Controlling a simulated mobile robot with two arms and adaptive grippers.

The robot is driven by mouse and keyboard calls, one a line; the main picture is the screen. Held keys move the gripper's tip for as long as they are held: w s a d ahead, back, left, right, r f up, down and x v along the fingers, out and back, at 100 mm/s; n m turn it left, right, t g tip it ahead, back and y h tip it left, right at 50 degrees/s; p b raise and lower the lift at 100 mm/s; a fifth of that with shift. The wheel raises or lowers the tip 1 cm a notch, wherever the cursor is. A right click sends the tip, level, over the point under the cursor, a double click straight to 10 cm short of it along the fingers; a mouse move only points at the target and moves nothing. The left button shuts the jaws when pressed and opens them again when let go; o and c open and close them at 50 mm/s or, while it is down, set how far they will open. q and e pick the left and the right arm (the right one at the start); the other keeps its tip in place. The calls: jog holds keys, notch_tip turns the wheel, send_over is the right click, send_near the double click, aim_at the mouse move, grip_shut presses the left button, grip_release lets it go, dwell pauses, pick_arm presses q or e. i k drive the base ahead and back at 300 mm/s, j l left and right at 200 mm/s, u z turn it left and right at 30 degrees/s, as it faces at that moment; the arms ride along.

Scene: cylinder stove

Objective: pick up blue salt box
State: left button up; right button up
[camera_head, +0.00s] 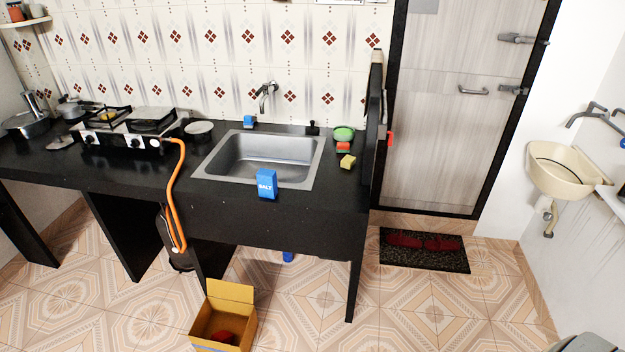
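The blue salt box (266,184) stands upright on the front edge of the black counter (345,195), just in front of the steel sink (262,158). White "SALT" lettering faces me. Its base is close to the counter's front edge. Neither of my grippers shows in this view, and nothing is touching the box.
A gas stove (130,125) with an orange hose (172,205) is left of the sink. A yellow sponge (348,161) and a green bowl (344,133) sit to the right. An open cardboard box (230,292) stands on the floor before the counter.

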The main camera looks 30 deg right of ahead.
aim_at(267, 178)
jog(key=i+j+z, duration=0.15)
jog(key=z, duration=0.2)
jog(key=i+j+z, duration=0.7)
jog(key=k+l, duration=0.1)
jog(key=l, duration=0.05)
